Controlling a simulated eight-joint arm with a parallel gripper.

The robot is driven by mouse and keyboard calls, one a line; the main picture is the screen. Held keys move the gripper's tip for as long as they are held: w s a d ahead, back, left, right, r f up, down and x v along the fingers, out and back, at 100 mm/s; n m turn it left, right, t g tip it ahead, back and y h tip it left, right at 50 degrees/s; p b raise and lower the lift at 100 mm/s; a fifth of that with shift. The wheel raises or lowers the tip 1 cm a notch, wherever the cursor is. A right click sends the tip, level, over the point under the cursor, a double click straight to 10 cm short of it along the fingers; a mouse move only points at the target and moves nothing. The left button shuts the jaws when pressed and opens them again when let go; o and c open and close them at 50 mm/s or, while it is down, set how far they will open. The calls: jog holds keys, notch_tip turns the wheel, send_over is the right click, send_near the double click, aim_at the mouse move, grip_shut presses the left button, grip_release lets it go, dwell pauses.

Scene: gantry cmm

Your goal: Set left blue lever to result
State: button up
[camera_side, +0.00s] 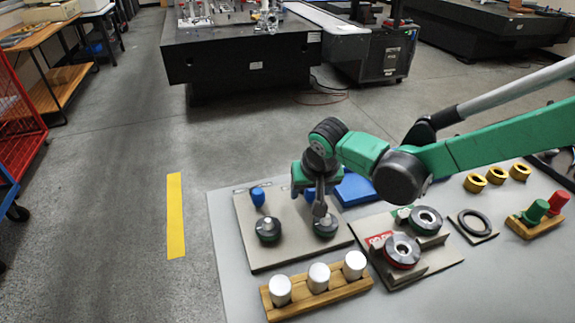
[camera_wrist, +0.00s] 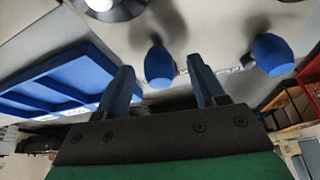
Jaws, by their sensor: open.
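A beige panel (camera_side: 290,242) carries two dark round knobs, one at left (camera_side: 268,230) and one at right (camera_side: 326,226). A blue lever (camera_side: 258,196) stands behind the left knob; it also shows at the right in the wrist view (camera_wrist: 271,54). A second blue lever (camera_wrist: 158,66) shows in the gap between my fingertips in the wrist view; my arm hides it in the side view. My gripper (camera_wrist: 160,68) is open, over the right part of the panel (camera_side: 319,205). I cannot tell whether the fingers touch the second lever. Lettering by the levers is too small to read.
A blue tray (camera_side: 353,189) lies right of the panel. A wooden rack with silver cylinders (camera_side: 319,277) stands in front. A block with round gauges (camera_side: 402,250), a black ring (camera_side: 474,223) and red and green plugs (camera_side: 536,211) are at right.

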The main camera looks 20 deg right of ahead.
grip_shut()
jog(key=shift+d+n, duration=0.1)
jog(key=shift+n, duration=0.2)
jog(key=n, duration=0.1)
jog(key=d+n+y, duration=0.1)
jog(key=n, duration=0.1)
jog(key=shift+w+y, duration=0.1)
jog(key=shift+y, duration=0.2)
jog(key=shift+w+d+n+y, duration=0.1)
jog(key=shift+d+n+y, duration=0.15)
jog(key=shift+n, duration=0.6)
jog(key=shift+w+d+n+y, duration=0.15)
jog(key=shift+n+y, duration=0.2)
jog(key=shift+n, duration=0.5)
grip_release()
